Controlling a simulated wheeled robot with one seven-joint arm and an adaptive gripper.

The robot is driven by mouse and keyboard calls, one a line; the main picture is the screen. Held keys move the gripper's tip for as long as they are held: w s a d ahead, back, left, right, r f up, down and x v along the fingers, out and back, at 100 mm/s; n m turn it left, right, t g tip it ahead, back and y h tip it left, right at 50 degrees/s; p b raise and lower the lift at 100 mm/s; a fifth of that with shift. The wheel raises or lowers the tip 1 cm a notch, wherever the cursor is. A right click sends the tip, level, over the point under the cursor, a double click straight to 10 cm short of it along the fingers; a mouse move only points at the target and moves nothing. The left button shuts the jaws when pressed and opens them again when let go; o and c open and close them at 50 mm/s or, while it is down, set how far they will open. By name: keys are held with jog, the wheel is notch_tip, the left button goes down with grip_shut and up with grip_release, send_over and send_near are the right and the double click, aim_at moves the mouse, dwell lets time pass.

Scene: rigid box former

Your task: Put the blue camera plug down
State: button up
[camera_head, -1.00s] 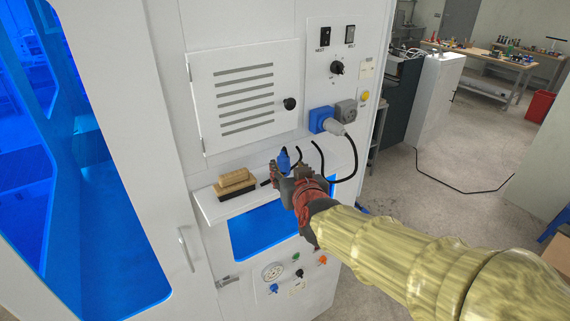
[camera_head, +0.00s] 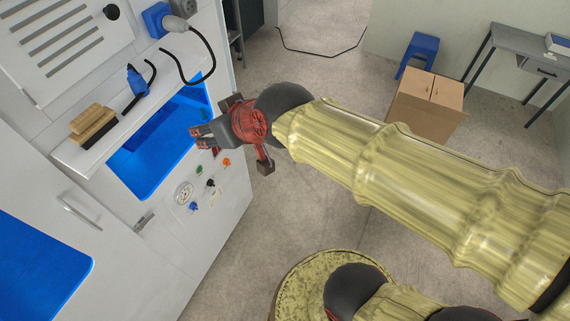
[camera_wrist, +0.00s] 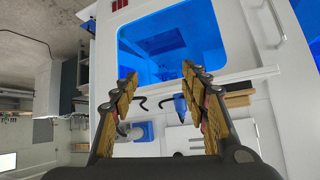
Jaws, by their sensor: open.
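The blue camera plug (camera_head: 137,82) stands on the narrow white shelf (camera_head: 98,146) of the machine, to the right of a wooden brush. A black cable runs beside it. In the wrist view the plug (camera_wrist: 180,104) shows between the fingers, near the right-hand one, some way beyond them. My gripper (camera_head: 198,139) is open and empty, in front of the blue window and apart from the plug. In the wrist view my gripper (camera_wrist: 158,82) has its two fingers wide apart.
The brush (camera_head: 92,125) lies on the shelf left of the plug. A blue socket with a grey plug (camera_head: 172,24) and hanging black cable is above. Small knobs (camera_head: 211,183) stick out below the window. A cardboard box (camera_head: 428,105) stands on the floor at right; floor between is clear.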

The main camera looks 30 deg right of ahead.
jog(key=s+d+f+m+g+h, duration=0.1)
jog(key=s+d+f+g, duration=0.1)
jog(key=s+d, duration=0.2)
jog(key=s+d+f+m+g+h, duration=0.1)
jog(key=s+d+f, duration=0.1)
jog(key=s+d, duration=0.3)
jog(key=s, duration=0.4)
jog(key=shift+s+d+f+g+h, duration=0.25)
jog(key=shift+s+f+g+h, duration=0.1)
jog(key=shift+f+g+h, duration=0.05)
jog(key=shift+f, duration=0.1)
notch_tip(320, 180, down, 24)
jog(key=b, duration=2.4)
